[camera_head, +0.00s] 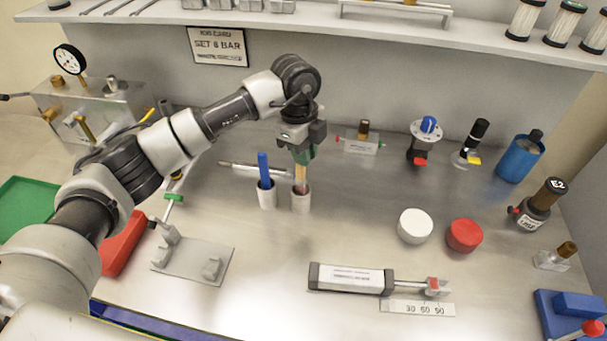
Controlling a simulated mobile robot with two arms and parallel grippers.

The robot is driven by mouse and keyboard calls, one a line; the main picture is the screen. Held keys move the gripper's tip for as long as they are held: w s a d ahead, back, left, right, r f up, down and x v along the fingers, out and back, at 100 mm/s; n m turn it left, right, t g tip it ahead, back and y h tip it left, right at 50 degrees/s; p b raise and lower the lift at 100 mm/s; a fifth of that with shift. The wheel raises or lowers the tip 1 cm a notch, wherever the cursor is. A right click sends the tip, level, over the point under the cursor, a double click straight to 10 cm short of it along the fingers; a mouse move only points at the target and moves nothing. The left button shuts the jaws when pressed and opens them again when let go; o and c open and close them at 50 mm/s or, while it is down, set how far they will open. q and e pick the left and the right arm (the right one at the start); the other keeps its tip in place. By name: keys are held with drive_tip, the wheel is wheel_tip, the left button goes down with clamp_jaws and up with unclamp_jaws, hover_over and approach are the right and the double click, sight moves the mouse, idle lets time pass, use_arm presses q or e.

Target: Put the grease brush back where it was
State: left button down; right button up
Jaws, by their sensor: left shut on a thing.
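My left gripper (303,150) comes down from above near the middle of the bench and is shut on the grease brush (300,172). The brush is upright, with a green part between the fingers and a tan and orange part below. Its lower end is at the mouth of the right one of two white cups (301,202) and seems to be inside; how deep it sits is hidden by the cup wall. My right gripper is not in view.
A second white cup (267,198) with a blue-handled tool stands just left. A thin metal rod (240,166) lies behind it. A white lid (415,226) and a red lid (464,235) are to the right. A pneumatic cylinder (350,279) lies in front.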

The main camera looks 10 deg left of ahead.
sight(305, 172)
use_arm(q)
wheel_tip(305, 172, down, 5)
drive_tip(key=shift+f+p, duration=0.2)
drive_tip(key=shift+p, duration=0.55)
drive_tip(key=shift+f, duration=0.1)
drive_tip(key=shift+f, duration=0.15)
drive_tip(key=c, duration=1.1)
unclamp_jaws()
